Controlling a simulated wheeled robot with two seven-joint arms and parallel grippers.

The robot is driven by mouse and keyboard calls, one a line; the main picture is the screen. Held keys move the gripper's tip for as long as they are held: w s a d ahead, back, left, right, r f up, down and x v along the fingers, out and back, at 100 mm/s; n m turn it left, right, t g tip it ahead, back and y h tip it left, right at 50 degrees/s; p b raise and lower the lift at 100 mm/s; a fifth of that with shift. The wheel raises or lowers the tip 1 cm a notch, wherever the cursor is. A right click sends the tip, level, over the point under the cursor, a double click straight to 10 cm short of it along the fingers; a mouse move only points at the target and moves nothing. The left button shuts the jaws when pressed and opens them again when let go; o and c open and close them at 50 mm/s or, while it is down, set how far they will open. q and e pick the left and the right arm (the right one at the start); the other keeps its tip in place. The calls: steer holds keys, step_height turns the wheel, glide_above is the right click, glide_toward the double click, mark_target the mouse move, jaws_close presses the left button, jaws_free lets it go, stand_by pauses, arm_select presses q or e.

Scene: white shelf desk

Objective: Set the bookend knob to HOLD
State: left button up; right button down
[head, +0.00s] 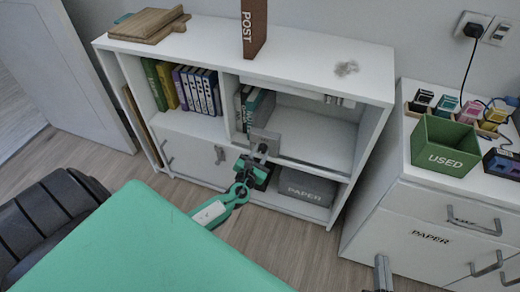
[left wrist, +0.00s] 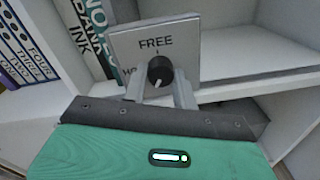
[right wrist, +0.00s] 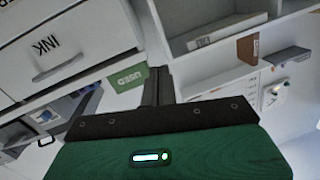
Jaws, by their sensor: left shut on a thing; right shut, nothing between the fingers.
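The bookend (left wrist: 187,40) is a grey plate standing at the right end of the books in the shelf; it also shows in the head view (head: 263,135). The left wrist view shows FREE printed at its top and a partly hidden label starting HO at its left. The round black knob (left wrist: 160,68) sits below FREE, with a small pale mark on its lower part. My left gripper (left wrist: 160,86) is shut on the knob, one finger at each side. My right gripper (head: 382,272) is shut and empty, low in front of the drawer cabinet; its fingers also show in the right wrist view (right wrist: 157,86).
Books (head: 185,88) stand left of the bookend in the white shelf unit (head: 300,50). A brown POST box (head: 254,28) and wooden boards (head: 150,24) are on top. A grey box (head: 307,187) lies below. A green USED bin (head: 443,146) stands on the right cabinet.

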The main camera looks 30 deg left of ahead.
arm_select(q)
steer(key=shift+r+m+p, duration=0.1)
steer(key=shift+m+p, duration=0.5)
steer(key=shift+m, duration=0.2)
arm_select(e)
step_height(320, 180, down, 4)
steer(key=s+g, duration=0.3)
arm_select(q)
steer(key=m+p, duration=0.3)
steer(key=shift+m, duration=0.3)
steer(key=m+p, duration=0.3)
steer(key=shift+m+y, duration=0.3)
arm_select(e)
steer(key=s+d+r+g+h, duration=0.1)
steer(key=s+d+g+h, duration=0.25)
steer(key=d, duration=0.25)
steer(key=s+d+r+g+h, duration=0.1)
steer(key=s+d+g+h, duration=0.15)
steer(key=d+g, duration=0.3)
arm_select(q)
steer(key=shift+m+p, duration=0.8)
steer(key=shift+p, duration=0.1)
steer(key=shift+m+p, duration=0.35)
steer(key=shift+m, duration=0.25)
arm_select(e)
steer(key=x, duration=0.6)
steer(key=shift+s+d+f+g, duration=0.25)
steer(key=shift+g, duration=0.05)
arm_select(q)
steer(key=o, duration=1)
